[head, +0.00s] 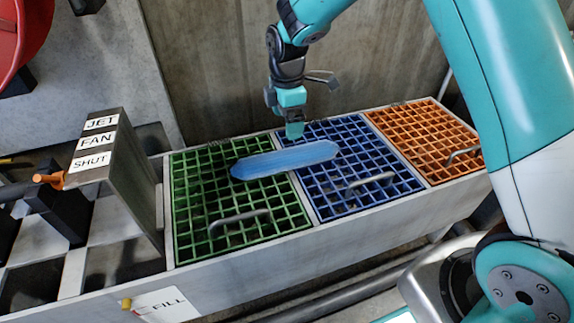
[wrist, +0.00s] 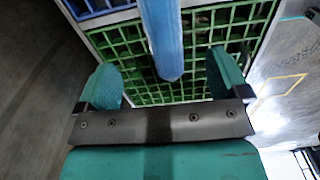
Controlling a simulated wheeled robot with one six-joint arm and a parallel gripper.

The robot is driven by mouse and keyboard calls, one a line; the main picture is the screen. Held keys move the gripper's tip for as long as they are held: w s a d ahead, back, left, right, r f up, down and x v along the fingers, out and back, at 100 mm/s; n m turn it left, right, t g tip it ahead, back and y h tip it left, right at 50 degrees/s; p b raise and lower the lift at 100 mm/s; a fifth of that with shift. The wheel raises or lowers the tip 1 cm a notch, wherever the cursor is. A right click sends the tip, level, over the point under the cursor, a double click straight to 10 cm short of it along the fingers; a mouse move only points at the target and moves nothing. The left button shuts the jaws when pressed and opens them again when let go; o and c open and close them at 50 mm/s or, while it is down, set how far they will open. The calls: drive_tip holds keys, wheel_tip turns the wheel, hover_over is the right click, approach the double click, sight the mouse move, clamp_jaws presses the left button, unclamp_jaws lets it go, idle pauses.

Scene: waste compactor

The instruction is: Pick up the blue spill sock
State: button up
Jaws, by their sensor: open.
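The blue spill sock (head: 286,160) is a long, light blue roll with blunt ends. In the head view it lies across the green grate and the blue grate, over the divider between them. My gripper (head: 294,130) is at the far side of the sock, near the edge of the blue grate. In the wrist view the sock (wrist: 163,40) comes in from the top and its end lies between the two teal fingers of my open gripper (wrist: 168,82). There is a gap on each side, and neither finger appears to touch it. The exact height gap cannot be told.
The green grate (head: 207,195), blue grate (head: 375,157) and orange grate (head: 420,125) each have a raised handle. A grey upright box labelled JET FAN SHUT (head: 125,165) stands left of the grates. A concrete wall (head: 220,60) rises behind them.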

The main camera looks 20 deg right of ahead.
sight(286, 153)
wheel_tip(286, 153, down, 8)
drive_tip(key=shift+r+b, duration=0.25)
drive_tip(key=shift+b, duration=0.75)
wheel_tip(286, 153, down, 5)
drive_tip(key=b, duration=0.2)
drive_tip(key=shift+s+a+f+b, duration=0.1)
drive_tip(key=shift+a+f+b, duration=0.1)
drive_tip(key=shift+b, duration=0.1)
drive_tip(key=shift+r, duration=0.1)
drive_tip(key=c, duration=1.1)
